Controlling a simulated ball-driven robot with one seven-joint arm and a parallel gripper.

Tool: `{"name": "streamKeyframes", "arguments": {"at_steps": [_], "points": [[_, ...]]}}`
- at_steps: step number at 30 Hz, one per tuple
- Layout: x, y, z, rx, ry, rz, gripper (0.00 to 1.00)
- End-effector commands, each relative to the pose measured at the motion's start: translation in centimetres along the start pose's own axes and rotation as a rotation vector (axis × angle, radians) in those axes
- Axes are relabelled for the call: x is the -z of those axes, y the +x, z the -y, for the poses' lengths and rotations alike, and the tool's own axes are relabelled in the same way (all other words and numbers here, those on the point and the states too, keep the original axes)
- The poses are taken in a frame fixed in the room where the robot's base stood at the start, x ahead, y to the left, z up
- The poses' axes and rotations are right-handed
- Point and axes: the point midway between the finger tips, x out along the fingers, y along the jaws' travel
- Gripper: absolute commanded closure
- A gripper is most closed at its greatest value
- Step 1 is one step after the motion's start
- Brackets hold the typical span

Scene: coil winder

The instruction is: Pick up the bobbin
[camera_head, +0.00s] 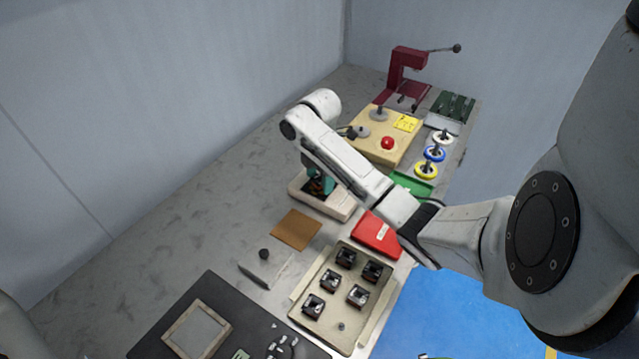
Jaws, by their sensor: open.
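Several small black square parts with pale tops, which look like bobbins (358,295), stand in a beige tray (298,315) at the lower middle. I cannot tell which one the task means. My white arm reaches in from the right and bends down over a cream-coloured base (335,207) behind the tray. My gripper (318,181) is at the arm's end, low over this base and mostly hidden by my forearm. It is open. Teal and dark parts show there, but I cannot tell what lies between the fingers. The gripper is apart from the tray.
A red box (376,234) sits beside the tray. White, blue and yellow spools (426,171) stand at the right edge. A wooden board with a red button (387,143) and a dark red press (408,62) are behind.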

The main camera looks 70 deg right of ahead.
Motion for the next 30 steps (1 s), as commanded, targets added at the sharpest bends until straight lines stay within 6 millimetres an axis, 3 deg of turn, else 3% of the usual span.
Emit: {"name": "streamKeyframes", "arguments": {"at_steps": [3,24,30], "points": [[0.0,-0.01,0.0,0.0,0.0,0.0,0.3],[-0.02,-0.06,-0.02,-0.001,0.001,0.0,0.96],[-0.01,-0.13,-0.03,-0.001,0.0,0.0,0.96]]}}
